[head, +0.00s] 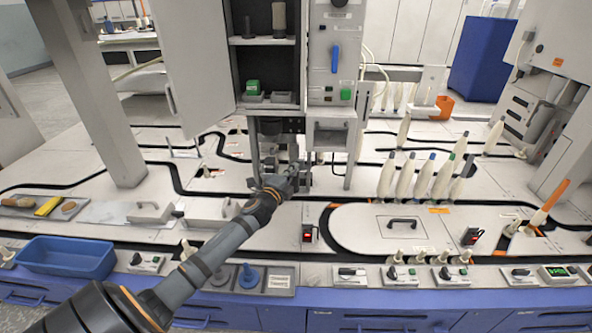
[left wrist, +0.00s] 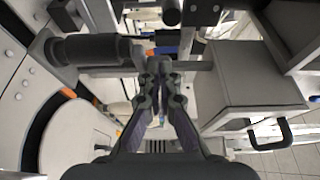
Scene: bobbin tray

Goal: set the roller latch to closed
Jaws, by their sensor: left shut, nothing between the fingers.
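My left gripper (head: 296,175) reaches the lower front of the tall grey machine (head: 318,60), below its open cabinet. In the left wrist view its fingers (left wrist: 162,72) are together and hold nothing. A dark roller (left wrist: 90,48) lies level at the left of the fingertips, beside a metal bar (left wrist: 195,62). The roller latch cannot be told apart for certain among these dark and metal parts; the gripper and arm cover part of this area in the head view. My right gripper is not in view.
An open cabinet door (head: 198,65) hangs left of the machine. A blue lever (head: 335,58) is on its panel. White bobbins (head: 405,175) stand to the right. A blue tray (head: 65,257) is at front left. In the wrist view, a grey box (left wrist: 250,75) stands close right.

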